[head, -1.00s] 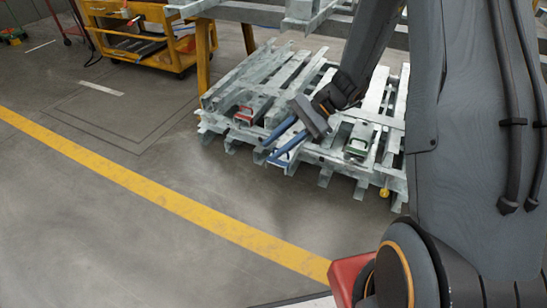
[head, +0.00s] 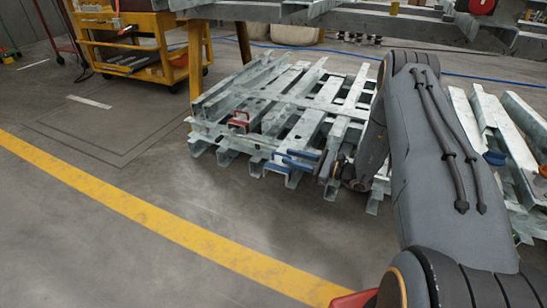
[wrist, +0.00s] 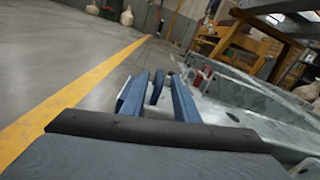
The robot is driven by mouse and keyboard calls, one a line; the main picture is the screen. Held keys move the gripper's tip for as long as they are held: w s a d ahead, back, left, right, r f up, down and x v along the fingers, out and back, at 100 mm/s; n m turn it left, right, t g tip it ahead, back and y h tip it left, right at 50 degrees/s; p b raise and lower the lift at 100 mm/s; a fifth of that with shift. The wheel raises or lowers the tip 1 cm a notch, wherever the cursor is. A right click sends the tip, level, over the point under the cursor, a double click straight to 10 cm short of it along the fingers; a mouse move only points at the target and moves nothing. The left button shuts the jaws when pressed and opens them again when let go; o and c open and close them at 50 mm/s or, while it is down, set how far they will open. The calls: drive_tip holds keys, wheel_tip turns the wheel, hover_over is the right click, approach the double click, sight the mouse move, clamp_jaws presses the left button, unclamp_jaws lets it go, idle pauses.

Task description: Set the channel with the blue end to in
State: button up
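In the head view my gripper (head: 284,157) is low at the front edge of the stacked grey channels, its two blue fingers pointing left. A blue end (head: 275,168) shows just below the fingers at the front of one channel. In the wrist view my gripper (wrist: 158,80) has its fingers apart. An upright blue piece (wrist: 157,88), seemingly the blue end's handle, stands between them with narrow gaps on both sides. I cannot tell whether either finger touches it. How far the blue-ended channel sticks out is unclear, as my gripper and arm partly cover it.
A red-handled end (head: 238,121) lies left of my gripper on the same stack (head: 290,105). More grey channels (head: 490,115) lie right of my arm. A yellow cart (head: 140,45) stands at back left. The floor in front, with its yellow line (head: 150,205), is clear.

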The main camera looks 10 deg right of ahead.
drive_tip(key=shift+b+x, duration=1.5)
drive_tip(key=shift+x, duration=2.4)
clamp_jaws()
